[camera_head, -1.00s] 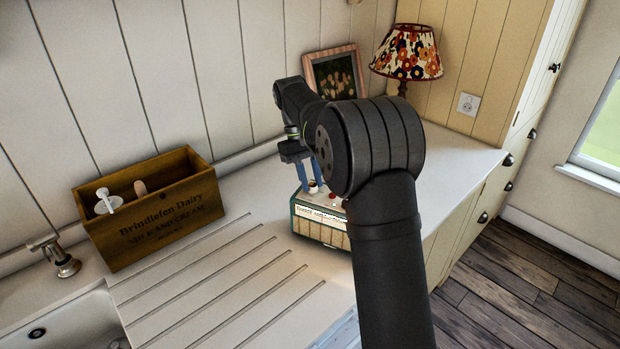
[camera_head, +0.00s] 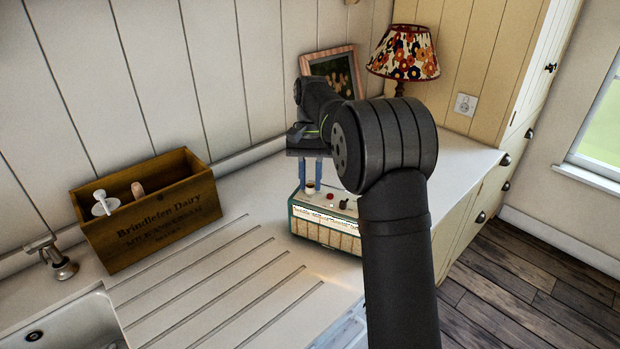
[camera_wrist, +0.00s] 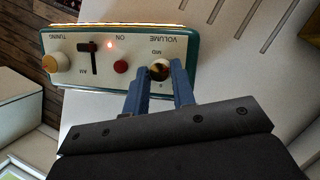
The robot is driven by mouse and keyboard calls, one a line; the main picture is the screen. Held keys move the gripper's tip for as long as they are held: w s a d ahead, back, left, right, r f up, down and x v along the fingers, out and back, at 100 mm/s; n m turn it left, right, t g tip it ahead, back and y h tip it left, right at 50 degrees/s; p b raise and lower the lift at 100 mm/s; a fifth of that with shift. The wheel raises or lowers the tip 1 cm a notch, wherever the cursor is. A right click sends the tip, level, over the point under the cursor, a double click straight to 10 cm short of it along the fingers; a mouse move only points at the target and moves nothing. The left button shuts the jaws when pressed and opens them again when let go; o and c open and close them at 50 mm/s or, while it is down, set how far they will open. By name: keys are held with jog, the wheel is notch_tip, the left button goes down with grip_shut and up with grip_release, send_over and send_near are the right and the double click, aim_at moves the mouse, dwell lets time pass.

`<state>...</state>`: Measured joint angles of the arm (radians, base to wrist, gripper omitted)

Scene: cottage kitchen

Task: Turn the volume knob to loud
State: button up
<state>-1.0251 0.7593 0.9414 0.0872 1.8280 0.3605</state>
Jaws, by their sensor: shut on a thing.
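A green-trimmed radio (camera_head: 328,236) stands on the counter in the head view, with a cream top panel and a front grille. In the wrist view the radio (camera_wrist: 100,78) shows upside-down labels, including VOLUME, MID, ON and TUNING. My gripper also shows in the head view (camera_head: 313,187), pointing down at the panel and shut on the knob. The fingers partly hide the knob, and I cannot tell its setting.
A wooden crate (camera_head: 150,222), a picture frame (camera_head: 329,62) and a flowered lamp (camera_head: 405,54) stand clear of the gripper.

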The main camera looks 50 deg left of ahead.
dwell(0.4)
jog(key=o, duration=1)
notch_tip(320, 180, up, 4)
jog(key=shift+r, duration=0.15)
jog(key=w+d+r, duration=0.1)
jog(key=d+r, duration=0.1)
jog(key=d, duration=0.1)
jog(key=w+d+r, duration=0.2)
jog(key=d, duration=0.2)
jog(key=w+d+r, duration=0.2)
jog(key=d, duration=0.1)
jog(key=shift+w+d+r, duration=0.2)
jog(key=shift+w+r, duration=0.05)
jog(key=shift+r, duration=0.1)
